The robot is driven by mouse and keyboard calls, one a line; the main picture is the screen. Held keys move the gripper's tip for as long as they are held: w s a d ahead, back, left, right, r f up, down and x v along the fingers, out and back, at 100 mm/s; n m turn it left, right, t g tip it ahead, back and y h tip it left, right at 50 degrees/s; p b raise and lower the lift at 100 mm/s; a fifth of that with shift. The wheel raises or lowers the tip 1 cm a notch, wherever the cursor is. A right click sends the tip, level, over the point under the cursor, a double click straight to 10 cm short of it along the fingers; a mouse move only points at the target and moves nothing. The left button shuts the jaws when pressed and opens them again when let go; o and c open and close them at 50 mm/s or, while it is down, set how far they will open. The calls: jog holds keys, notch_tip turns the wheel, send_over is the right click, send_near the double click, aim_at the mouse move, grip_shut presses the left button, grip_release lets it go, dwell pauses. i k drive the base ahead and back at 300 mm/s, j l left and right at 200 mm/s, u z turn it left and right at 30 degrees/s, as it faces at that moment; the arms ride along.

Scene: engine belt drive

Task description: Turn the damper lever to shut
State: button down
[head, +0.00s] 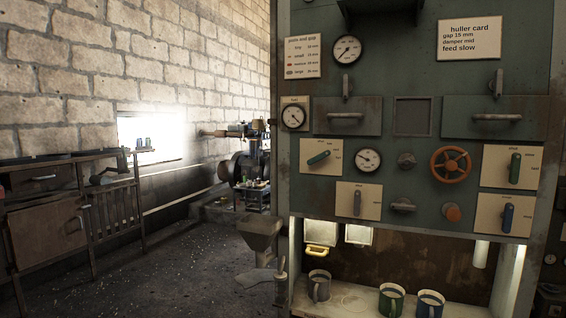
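A green-grey machine panel (386,80) carries several levers on cream plates; their labels are too small to read, so I cannot tell which is the damper lever. A grey lever (357,203) lower down stands upright. At the right, a green lever (515,168) stands upright, and a blue lever (507,217) below it is also about upright. My gripper is not in view.
The panel also has an orange handwheel (451,164), dials, knobs and drawers with handles. A huller card (470,38) hangs top right. Mugs (392,299) stand on the shelf below. A funnel (260,236) stands left of the machine. The floor at left is mostly clear.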

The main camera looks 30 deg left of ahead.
aim_at(317, 158)
jog(key=u, duration=1.5)
